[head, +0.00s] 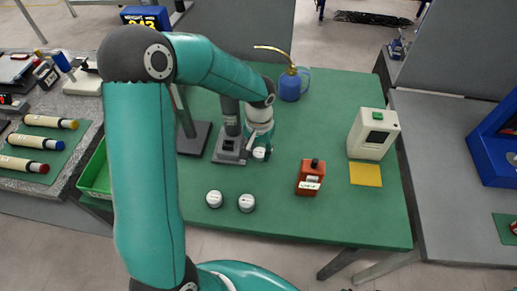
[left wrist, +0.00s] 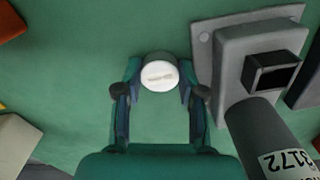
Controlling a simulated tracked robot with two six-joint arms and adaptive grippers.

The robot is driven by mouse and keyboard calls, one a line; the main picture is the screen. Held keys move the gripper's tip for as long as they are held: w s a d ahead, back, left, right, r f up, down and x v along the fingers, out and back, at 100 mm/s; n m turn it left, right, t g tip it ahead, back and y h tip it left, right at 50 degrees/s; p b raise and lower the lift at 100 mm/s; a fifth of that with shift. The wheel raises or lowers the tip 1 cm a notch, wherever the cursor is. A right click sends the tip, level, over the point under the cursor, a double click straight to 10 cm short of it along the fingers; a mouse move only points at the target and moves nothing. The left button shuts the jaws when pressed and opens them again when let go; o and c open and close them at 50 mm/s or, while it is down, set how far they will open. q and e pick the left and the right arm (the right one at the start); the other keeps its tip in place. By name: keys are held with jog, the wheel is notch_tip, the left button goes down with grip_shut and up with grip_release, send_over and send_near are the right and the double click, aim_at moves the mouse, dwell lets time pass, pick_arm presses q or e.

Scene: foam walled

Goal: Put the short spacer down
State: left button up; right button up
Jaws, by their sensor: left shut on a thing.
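The short spacer (head: 259,154), a small round piece with a white labelled top, is at the tips of my left gripper (head: 260,141) over the green table. In the left wrist view the spacer (left wrist: 159,74) sits between both fingers of the left gripper (left wrist: 159,86), which is shut on its sides. Its lower part is mostly hidden, and I cannot tell whether it touches the table. Two similar white-topped round pieces (head: 214,199) (head: 246,203) stand nearer the front of the table. My right gripper is not in view.
A grey press-like stand (head: 231,146) is close beside the gripper, also large in the wrist view (left wrist: 232,70). An orange-brown box (head: 310,178), a blue oil can (head: 290,86), a pale device (head: 373,133) and a yellow pad (head: 365,175) share the table. The front middle is free.

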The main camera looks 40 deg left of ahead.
pick_arm(q)
jog(key=shift+f, duration=0.1)
jog(key=o, duration=1.1)
jog(key=shift+o, duration=0.2)
